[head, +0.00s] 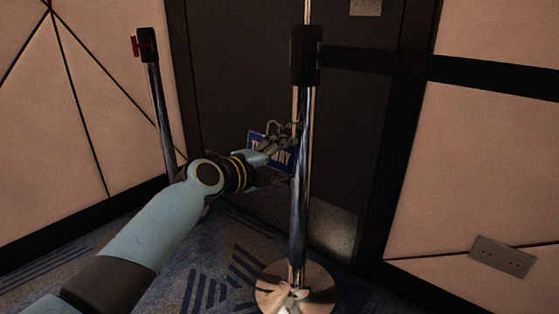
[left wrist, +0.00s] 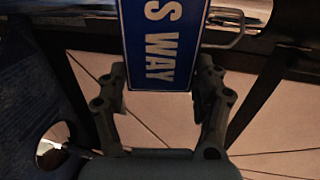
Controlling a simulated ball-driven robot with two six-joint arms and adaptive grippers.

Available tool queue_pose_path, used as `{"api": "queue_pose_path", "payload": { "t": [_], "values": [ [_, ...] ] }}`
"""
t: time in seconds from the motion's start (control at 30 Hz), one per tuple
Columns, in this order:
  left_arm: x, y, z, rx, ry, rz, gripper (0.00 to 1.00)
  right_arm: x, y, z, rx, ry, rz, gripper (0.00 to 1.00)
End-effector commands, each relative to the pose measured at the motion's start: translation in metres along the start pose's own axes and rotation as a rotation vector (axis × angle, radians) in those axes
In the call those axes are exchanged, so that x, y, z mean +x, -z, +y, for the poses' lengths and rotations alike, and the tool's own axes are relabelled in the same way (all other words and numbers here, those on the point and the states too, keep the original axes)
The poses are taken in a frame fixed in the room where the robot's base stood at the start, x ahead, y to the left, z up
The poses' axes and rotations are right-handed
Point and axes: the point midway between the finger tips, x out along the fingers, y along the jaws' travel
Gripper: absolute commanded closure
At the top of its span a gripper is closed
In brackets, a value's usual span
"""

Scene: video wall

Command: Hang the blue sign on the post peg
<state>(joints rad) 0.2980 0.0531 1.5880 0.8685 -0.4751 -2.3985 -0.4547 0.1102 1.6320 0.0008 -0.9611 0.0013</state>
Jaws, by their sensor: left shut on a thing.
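The blue sign (head: 286,160) with white lettering is in my left gripper (head: 272,149), at the left side of the near chrome post (head: 300,200). The left wrist view shows the sign (left wrist: 160,45) between the two fingers of my left gripper (left wrist: 160,90), with "S WAY" readable. A thin wire loop (left wrist: 238,28) shows beside the sign. The post has a black head (head: 305,55). I cannot make out the peg clearly, and whether the loop touches the post is unclear. My right gripper is not in view.
The post stands on a round shiny base (head: 310,283) on blue patterned carpet (head: 225,265). A second post (head: 161,105) with a red clip stands at the back left. Padded beige walls and a dark door panel (head: 240,60) are behind.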

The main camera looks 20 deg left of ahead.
Motion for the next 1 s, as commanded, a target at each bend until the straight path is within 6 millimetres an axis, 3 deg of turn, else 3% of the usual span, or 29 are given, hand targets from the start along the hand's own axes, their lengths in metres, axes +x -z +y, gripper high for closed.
{"api": "queue_pose_path", "payload": {
  "t": [0.4, 1.0],
  "values": [
    [-0.0001, -0.0001, -0.0002, 0.001, 0.001, 0.000, 0.70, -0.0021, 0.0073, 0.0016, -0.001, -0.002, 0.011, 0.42],
    [-0.0019, 0.0002, -0.0009, 0.001, 0.001, -0.001, 0.70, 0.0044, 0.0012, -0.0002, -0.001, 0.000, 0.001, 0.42]
  ]
}}
